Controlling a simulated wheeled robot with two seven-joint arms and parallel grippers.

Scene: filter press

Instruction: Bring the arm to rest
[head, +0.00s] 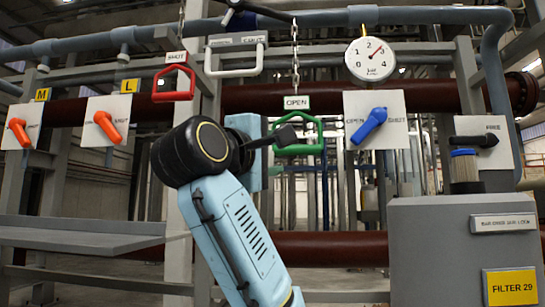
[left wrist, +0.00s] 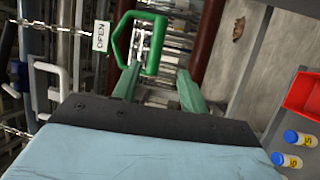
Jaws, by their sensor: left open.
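My left arm rises from the bottom centre of the head view. Its gripper (head: 285,138) is partly hidden behind the black wrist joint and points at the green pull handle (head: 308,146) under the OPEN tag (head: 297,102). In the left wrist view the gripper (left wrist: 158,82) is open, its two fingers apart with nothing held. The green handle (left wrist: 150,58) shows just past the fingertips, hanging on its chain. I cannot tell whether a finger touches it. My right gripper is not in view.
A red SHUT handle (head: 174,96) and a white handle (head: 233,74) hang to the left. Orange levers (head: 108,127), a blue lever (head: 369,126) and a gauge (head: 370,57) line the pipes. A grey cabinet (head: 440,250) stands at right, a grey shelf (head: 80,238) at left.

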